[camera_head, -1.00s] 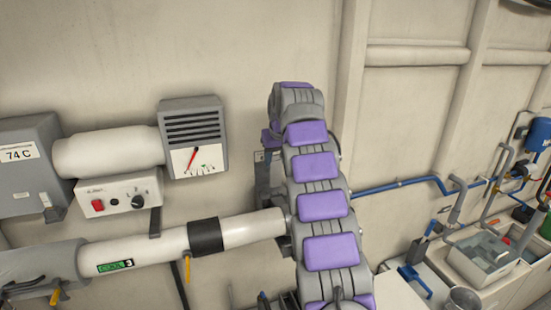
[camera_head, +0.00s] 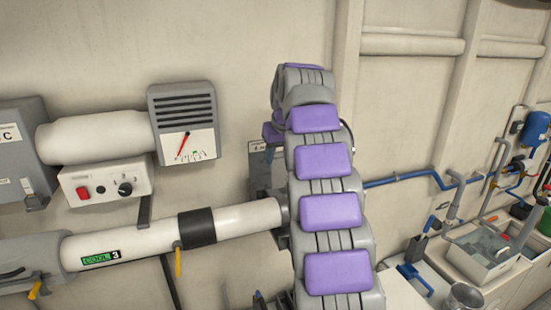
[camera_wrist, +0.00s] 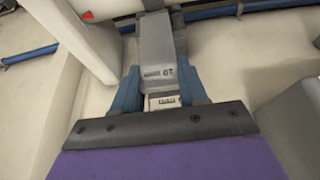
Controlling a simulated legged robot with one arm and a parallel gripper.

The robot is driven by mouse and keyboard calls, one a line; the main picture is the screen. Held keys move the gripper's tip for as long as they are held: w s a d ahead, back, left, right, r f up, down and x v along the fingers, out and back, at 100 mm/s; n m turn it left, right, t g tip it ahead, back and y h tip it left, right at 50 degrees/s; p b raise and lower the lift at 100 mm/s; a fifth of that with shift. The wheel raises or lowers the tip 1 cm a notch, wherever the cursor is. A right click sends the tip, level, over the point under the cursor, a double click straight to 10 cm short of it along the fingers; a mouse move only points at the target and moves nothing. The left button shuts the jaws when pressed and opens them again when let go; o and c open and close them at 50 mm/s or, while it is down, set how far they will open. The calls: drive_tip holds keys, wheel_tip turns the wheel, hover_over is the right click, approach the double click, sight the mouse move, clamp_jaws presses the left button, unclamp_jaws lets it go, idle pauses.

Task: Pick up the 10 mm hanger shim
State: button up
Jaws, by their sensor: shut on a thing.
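In the wrist view, a grey block-like piece (camera_wrist: 157,45) with dark markings, apparently the hanger shim, stands between the blue fingers of my gripper (camera_wrist: 158,85). The marking is small and appears upside down; I cannot read it surely as 10 mm. The fingers are shut on the piece's sides. A pale printed label (camera_wrist: 166,102) shows just below it, near the palm.
A white pipe (camera_head: 135,235) marked COOL 3 runs left of my arm. Above it are a gauge box (camera_head: 184,125) and a switch box (camera_head: 105,182). A grey bracket with a small label (camera_head: 258,147) is beside my arm. A sink (camera_head: 485,245) and blue piping lie right.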

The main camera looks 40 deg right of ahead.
drive_tip(key=s+a+b, duration=0.1)
drive_tip(key=s+b, duration=0.2)
drive_tip(key=s, duration=0.3)
drive_tip(key=shift+a+b, duration=0.3)
drive_tip(key=shift+s, duration=0.1)
idle(0.3)
